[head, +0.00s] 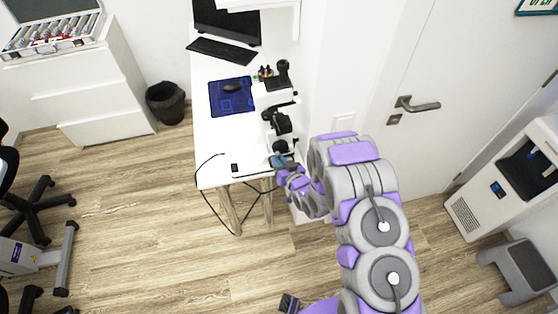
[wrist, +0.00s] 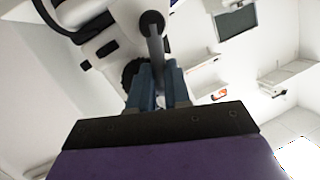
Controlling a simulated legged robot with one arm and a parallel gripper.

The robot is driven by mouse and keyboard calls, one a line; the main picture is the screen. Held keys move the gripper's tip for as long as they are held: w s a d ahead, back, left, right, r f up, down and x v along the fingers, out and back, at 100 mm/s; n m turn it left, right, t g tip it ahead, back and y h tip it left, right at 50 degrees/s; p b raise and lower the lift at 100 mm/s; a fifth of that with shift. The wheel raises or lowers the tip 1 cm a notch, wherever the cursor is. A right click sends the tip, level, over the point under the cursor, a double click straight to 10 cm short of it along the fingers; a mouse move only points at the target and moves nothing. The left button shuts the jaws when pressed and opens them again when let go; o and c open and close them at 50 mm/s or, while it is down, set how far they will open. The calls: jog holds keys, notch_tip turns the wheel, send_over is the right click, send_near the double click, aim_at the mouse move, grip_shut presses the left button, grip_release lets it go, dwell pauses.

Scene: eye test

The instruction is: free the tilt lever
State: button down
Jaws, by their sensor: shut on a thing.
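A white and black microscope (head: 276,98) stands on the white desk (head: 210,155) in the head view. My gripper (head: 282,161) is at its lower front end, near the desk's front right corner. In the wrist view, the blue fingers of my gripper (wrist: 159,78) are shut on a grey lever (wrist: 155,48) with a round black knob at its end. I take this to be the tilt lever. White and black parts of the microscope (wrist: 98,42) show just left of it. The lever's lower part is hidden between the fingers, and the lever cannot be made out in the head view.
A blue mouse pad (head: 216,99) with a mouse, a keyboard (head: 222,51) and a monitor (head: 228,20) are on the desk. A black cable (head: 203,190) hangs over its left front edge. A door (head: 430,75) is at the right.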

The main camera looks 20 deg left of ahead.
jog(key=shift+f, duration=0.1)
jog(key=c, duration=1.1)
grip_release()
jog(key=shift+p+v, duration=2.9)
jog(key=shift+v, duration=5.75)
jog(key=shift+w+f, duration=0.1)
